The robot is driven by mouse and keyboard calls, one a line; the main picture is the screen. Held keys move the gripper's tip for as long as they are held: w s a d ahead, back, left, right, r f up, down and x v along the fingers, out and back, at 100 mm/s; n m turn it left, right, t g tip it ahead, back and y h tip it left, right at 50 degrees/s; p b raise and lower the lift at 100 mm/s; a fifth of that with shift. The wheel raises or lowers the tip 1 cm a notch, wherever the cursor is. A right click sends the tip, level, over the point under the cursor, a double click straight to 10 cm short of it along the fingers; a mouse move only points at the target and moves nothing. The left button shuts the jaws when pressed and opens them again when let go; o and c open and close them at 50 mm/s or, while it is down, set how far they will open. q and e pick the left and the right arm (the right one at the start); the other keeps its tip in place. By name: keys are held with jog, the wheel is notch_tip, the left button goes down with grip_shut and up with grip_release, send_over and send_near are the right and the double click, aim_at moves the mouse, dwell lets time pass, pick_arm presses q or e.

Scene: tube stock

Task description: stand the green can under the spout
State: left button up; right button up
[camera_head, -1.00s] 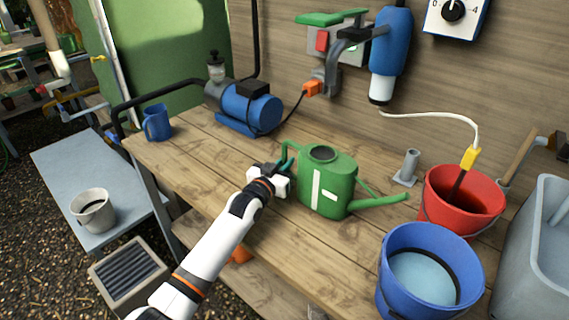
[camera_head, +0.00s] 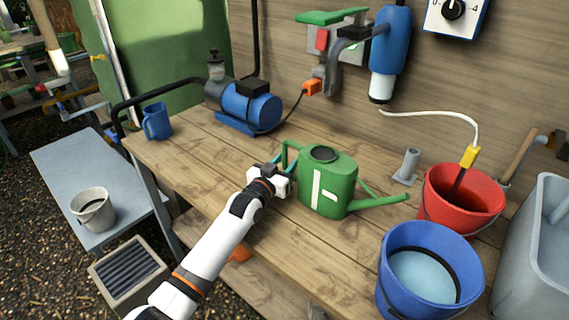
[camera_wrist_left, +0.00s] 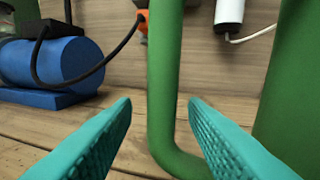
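The green can (camera_head: 326,185), a watering can with white stripes, stands upright on the wooden bench, its long spout pointing right. Its handle (camera_wrist_left: 165,85) stands upright between the two teal fingers of my left gripper (camera_wrist_left: 160,130) in the left wrist view. The fingers are open, with gaps on both sides of the handle. In the head view my left gripper (camera_head: 280,170) is at the can's left side. The spout on the wall is a grey pipe (camera_head: 335,62) with a blue cylinder with a white end (camera_head: 388,60) beside it. My right gripper is not in view.
A blue pump (camera_head: 250,106) stands behind left on the bench, with a blue mug (camera_head: 157,121) further left. A red bucket (camera_head: 460,200), a blue bucket (camera_head: 428,275) and a grey post (camera_head: 407,165) are to the right.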

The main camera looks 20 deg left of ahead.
pick_arm(q)
jog(key=shift+s, duration=0.1)
jog(key=s, duration=0.4)
jog(key=s+a, duration=0.1)
jog(key=s, duration=0.3)
jog(key=s+a, duration=0.1)
jog(key=s, duration=0.2)
jog(key=shift+s, duration=0.4)
